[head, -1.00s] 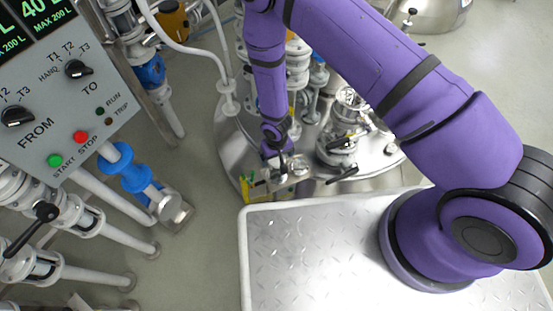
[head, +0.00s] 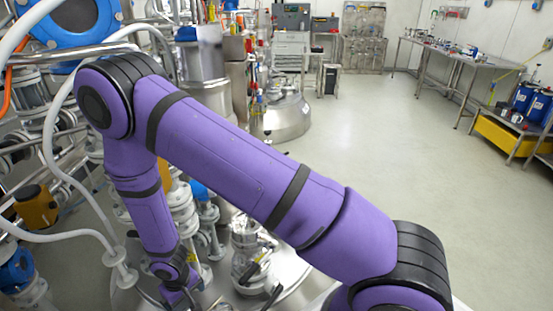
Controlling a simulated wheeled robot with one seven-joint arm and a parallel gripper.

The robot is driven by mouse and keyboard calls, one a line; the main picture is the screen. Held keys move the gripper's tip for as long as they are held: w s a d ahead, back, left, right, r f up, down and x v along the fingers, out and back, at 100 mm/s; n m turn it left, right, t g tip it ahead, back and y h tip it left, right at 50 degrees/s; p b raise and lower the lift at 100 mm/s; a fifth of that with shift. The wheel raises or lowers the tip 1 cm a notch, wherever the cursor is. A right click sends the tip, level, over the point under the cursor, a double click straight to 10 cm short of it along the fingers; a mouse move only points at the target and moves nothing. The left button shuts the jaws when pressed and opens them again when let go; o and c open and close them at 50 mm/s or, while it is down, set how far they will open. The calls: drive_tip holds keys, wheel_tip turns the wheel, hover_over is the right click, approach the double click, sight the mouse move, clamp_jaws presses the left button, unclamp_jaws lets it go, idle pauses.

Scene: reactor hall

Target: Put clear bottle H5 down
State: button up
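My gripper (head: 181,298) is at the bottom edge of the head view, low over the steel vessel lid (head: 290,268). Its fingertips are small and partly cut off, so I cannot tell whether it is open or shut. I cannot make out clear bottle H5 in this view. Anything between the fingers is hidden or out of frame.
Valves and pipework (head: 250,250) stand on the lid just right of my gripper. White hoses (head: 60,165) and an orange-yellow fitting (head: 36,207) are at left. A long steel bench (head: 450,58) and a yellow bund (head: 503,135) with blue containers stand at right. The middle floor is clear.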

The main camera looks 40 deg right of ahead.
drive_tip(key=w+d+r+m+t, duration=0.15)
drive_tip(key=d+r, duration=0.25)
drive_tip(key=r, duration=0.7)
drive_tip(key=w+d+r, duration=0.2)
drive_tip(key=d+r, duration=0.2)
drive_tip(key=r, duration=0.8)
drive_tip(key=w+d+r+t, duration=0.1)
drive_tip(key=d+r, duration=0.3)
drive_tip(key=r, duration=0.7)
drive_tip(key=s+d+r+m+t, duration=0.1)
drive_tip(key=s+d+r, duration=0.5)
drive_tip(key=s+r, duration=0.4)
drive_tip(key=s+d+r+m+t, duration=0.1)
drive_tip(key=s+d+r, duration=0.5)
drive_tip(key=s+r, duration=0.4)
drive_tip(key=s, duration=0.3)
drive_tip(key=shift+s+d+r+t, duration=0.25)
drive_tip(key=shift+s+r+t, duration=0.05)
drive_tip(key=shift+r+t, duration=0.05)
